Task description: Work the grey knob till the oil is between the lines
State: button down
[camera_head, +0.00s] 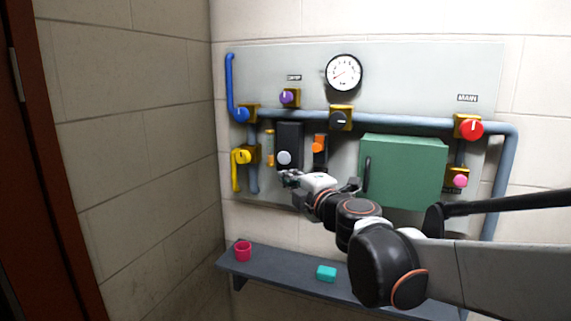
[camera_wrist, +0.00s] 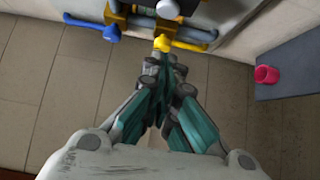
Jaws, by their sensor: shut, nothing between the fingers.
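The grey knob (camera_head: 284,157) is a pale round knob low on a black box (camera_head: 290,136) on the wall panel. It also shows at the top edge of the wrist view (camera_wrist: 167,9). A narrow amber tube (camera_head: 269,147) stands just left of the box and may be the oil gauge; its level and lines are too small to read. My gripper (camera_head: 288,178) is shut and empty, just below the grey knob in the head view. In the wrist view the fingertips (camera_wrist: 163,60) come together below the knob; whether they touch anything there is unclear.
A yellow valve handle (camera_head: 241,157) is left of the knob, an orange lever (camera_head: 319,144) right of it. A green cabinet (camera_head: 404,170) stands further right, behind my arm. A shelf (camera_head: 286,278) below carries a pink cup (camera_head: 243,251) and a teal block (camera_head: 326,273).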

aim_at(285, 157)
jog(key=w+d+p+x, duration=0.1)
jog(key=d+p+x, duration=0.1)
jog(key=x, duration=1)
jog(key=shift+w, duration=0.45)
jog(key=shift+d, duration=0.15)
